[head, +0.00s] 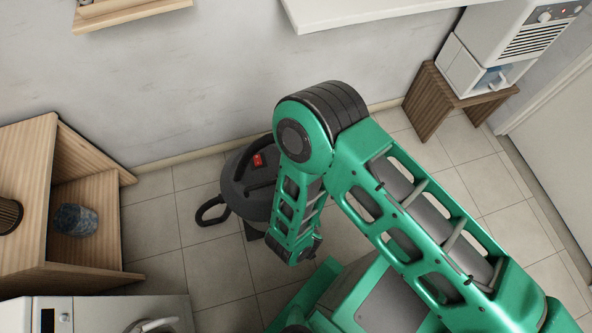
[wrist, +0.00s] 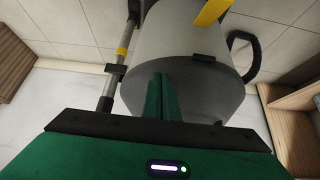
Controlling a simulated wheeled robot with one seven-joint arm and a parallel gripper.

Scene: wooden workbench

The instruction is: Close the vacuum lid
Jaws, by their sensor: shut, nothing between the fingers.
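The vacuum (head: 238,185) stands on the floor by the wall in the head view, a dark grey round body with a red switch on top. My arm covers its right side. In the wrist view the vacuum (wrist: 175,55) shows close up as a light grey drum with a darker end, a small black catch and a yellow part at the top edge. I cannot tell how far the lid is open. My gripper (wrist: 161,78) is shut and empty, its green fingers together in front of the dark end; contact is unclear. The head view hides the fingers.
A wooden stand (head: 438,100) is at the right. Tiled floor lies between.

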